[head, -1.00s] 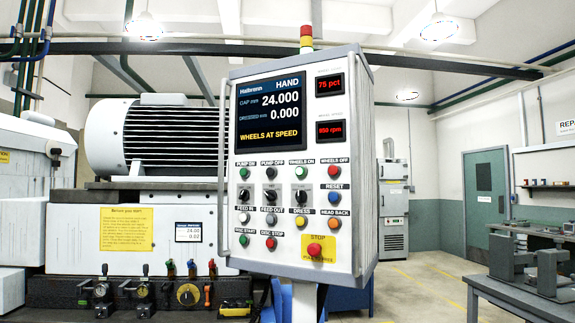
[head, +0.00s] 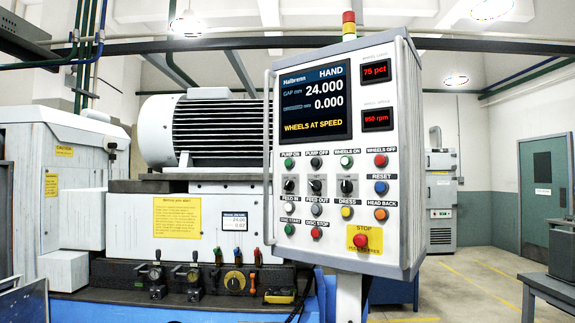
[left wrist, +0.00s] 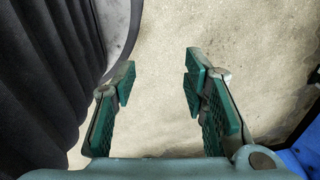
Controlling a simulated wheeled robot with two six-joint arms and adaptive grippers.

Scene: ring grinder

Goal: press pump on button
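The control panel (head: 340,250) stands in the middle of the head view, its face turned towards me. The green pump on button (head: 290,164) is at the left end of its top button row, under a "PUMP ON" label. The black pump off button (head: 316,162) is just right of it. The screen (head: 315,100) reads HAND, gap 24.000 and WHEELS AT SPEED. My left gripper (left wrist: 160,84) is open and empty in the left wrist view, above a pale floor, with no panel between its fingers. Neither gripper shows in the head view.
A red stop button (head: 361,240) on a yellow plate is at the panel's lower right. A grinder with a ribbed motor (head: 220,132) and levers stands behind and left. A dark ribbed surface (left wrist: 50,80) lies left of my left gripper. Floor right of the panel is open.

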